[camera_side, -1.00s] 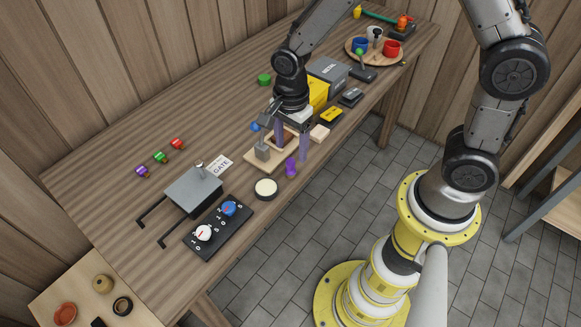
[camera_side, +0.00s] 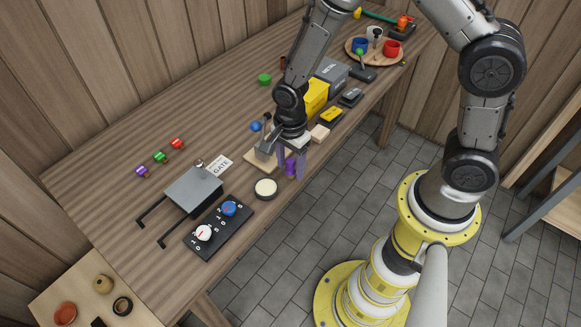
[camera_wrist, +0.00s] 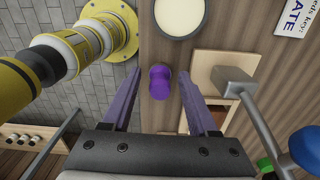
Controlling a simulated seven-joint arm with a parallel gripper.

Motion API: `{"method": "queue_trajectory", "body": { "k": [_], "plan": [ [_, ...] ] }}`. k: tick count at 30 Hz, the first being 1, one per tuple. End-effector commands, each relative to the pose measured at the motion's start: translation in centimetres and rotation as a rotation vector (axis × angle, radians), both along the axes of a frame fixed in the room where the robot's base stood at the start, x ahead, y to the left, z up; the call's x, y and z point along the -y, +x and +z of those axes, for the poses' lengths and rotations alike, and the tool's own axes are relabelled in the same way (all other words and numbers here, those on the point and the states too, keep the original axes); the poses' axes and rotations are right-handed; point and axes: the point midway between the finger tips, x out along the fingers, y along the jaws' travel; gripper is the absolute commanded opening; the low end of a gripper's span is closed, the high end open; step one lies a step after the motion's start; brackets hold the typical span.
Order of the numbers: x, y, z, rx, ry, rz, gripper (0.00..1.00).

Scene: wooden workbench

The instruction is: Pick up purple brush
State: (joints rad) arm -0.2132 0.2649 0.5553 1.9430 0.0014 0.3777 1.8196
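The purple brush (camera_side: 290,166) stands near the front edge of the workbench, partly hidden by my fingers in the side view. In the wrist view the purple brush (camera_wrist: 159,83) shows between my two purple fingers, with a gap on each side. My gripper (camera_side: 291,172) points down over it and is open. In the wrist view my gripper (camera_wrist: 160,74) has its fingers wide apart and holds nothing.
A wooden block with a grey metal post (camera_wrist: 233,82) stands close beside my right finger in the wrist view. A round cream-topped dish (camera_side: 266,188) lies nearby. Yellow and grey boxes (camera_side: 316,95) stand behind. The bench edge is close.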

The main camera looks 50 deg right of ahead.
Motion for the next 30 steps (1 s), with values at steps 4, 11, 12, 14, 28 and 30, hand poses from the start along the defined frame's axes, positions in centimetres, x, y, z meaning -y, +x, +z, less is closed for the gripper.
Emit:
{"method": "queue_trajectory", "body": {
  "k": [4,11,12,14,28,30],
  "plan": [
    [0.0,0.0,0.0,0.000,0.000,0.000,0.30],
    [0.0,0.0,0.0,0.000,0.000,0.000,0.00],
    [0.0,0.0,0.0,0.000,0.000,0.000,0.00],
    [0.0,0.0,0.1,0.000,0.000,0.000,0.00],
    [0.0,0.1,1.8,0.004,0.001,0.000,0.00],
    [0.0,0.1,2.9,0.004,0.001,0.000,0.00]
  ]
}}
